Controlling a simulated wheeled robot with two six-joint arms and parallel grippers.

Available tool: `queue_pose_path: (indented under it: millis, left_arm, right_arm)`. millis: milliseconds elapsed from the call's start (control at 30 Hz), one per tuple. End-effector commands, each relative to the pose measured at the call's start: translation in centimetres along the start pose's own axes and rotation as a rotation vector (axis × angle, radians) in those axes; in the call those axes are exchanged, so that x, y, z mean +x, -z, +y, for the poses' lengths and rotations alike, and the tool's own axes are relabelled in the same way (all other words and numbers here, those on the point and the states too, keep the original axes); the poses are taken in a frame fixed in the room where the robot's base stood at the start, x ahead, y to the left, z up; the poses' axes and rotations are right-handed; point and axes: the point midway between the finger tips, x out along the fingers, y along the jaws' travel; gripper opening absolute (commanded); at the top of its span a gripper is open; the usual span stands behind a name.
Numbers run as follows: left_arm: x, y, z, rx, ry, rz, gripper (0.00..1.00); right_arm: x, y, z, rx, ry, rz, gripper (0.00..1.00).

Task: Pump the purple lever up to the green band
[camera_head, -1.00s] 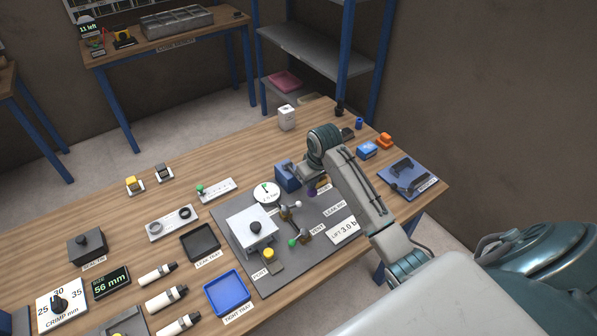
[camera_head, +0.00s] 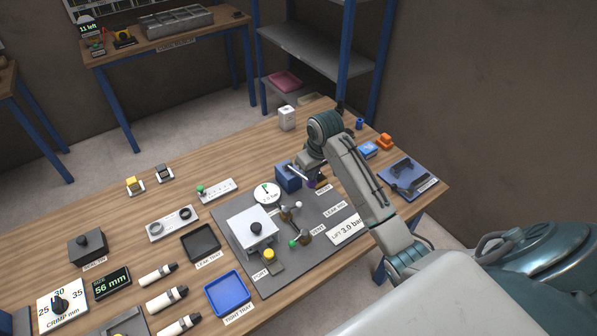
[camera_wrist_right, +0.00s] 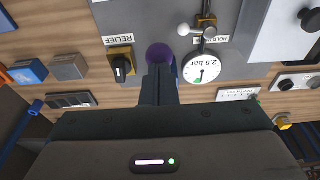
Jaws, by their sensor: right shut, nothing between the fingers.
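The purple lever's round knob (camera_wrist_right: 159,54) shows at the tips of my right gripper (camera_wrist_right: 160,76) in the wrist view. The fingers are together, with nothing held between them; they overlap the knob, and I cannot tell whether they touch it. In the head view the purple knob (camera_head: 311,183) shows just below my right gripper, beside the blue pump block (camera_head: 288,178). The round white gauge (camera_wrist_right: 202,67) carries a 2.0 bar label and a small green band at its lower edge in the wrist view. It also shows in the head view (camera_head: 267,194). My left gripper is out of view.
A grey panel (camera_head: 262,283) carries the gauge, a silver box (camera_head: 251,232) and brass valves with white and green knobs. A black RELIEF knob (camera_wrist_right: 122,68) sits left of the purple knob in the wrist view. Blue blocks and a tool mat (camera_head: 411,178) lie to the right.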

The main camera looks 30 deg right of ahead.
Motion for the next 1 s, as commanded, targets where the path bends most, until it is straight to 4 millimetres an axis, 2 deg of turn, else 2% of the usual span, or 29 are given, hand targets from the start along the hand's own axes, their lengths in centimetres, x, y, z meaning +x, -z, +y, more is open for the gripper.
queue_pose_path:
  millis: [500,1000]
  left_arm:
    - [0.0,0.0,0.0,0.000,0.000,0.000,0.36]
    - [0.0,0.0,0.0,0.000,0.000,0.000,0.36]
  right_arm:
    - [-4.9,1.0,0.0,0.000,0.000,0.002,0.00]
    - [-5.2,1.1,0.0,0.000,-0.001,0.001,0.00]
